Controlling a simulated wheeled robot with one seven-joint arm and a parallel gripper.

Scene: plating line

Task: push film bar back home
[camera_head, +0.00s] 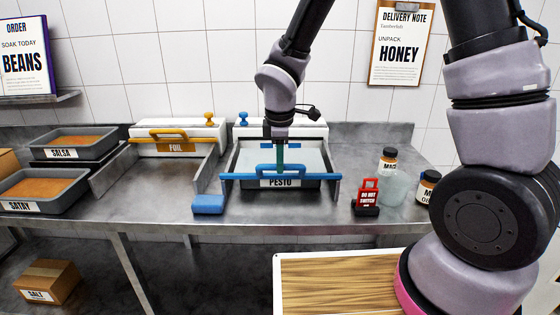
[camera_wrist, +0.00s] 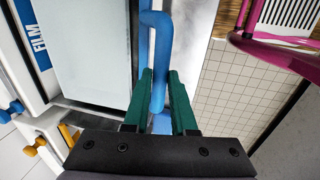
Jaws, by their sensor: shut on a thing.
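The blue film bar (camera_head: 235,177) lies across the front of the film station, above the tray labelled PESTO (camera_head: 279,184). Its raised handle also shows in the wrist view (camera_wrist: 161,48). My gripper (camera_head: 280,170), with green fingers in the wrist view (camera_wrist: 161,75), is shut on this handle from above. A pale film sheet (camera_wrist: 92,50) stretches between the bar and the white film box (camera_head: 312,133) at the back, over the tray. The box's blue FILM label (camera_wrist: 38,46) shows in the wrist view; in the head view my arm partly hides the box.
The foil station with its yellow bar (camera_head: 160,135) stands to the left. Salsa (camera_head: 72,143) and satay (camera_head: 42,190) trays are farther left. A blue block (camera_head: 208,204) lies at the front edge. A red "do not switch" tag (camera_head: 368,193), jars and a glass vessel (camera_head: 393,188) stand to the right.

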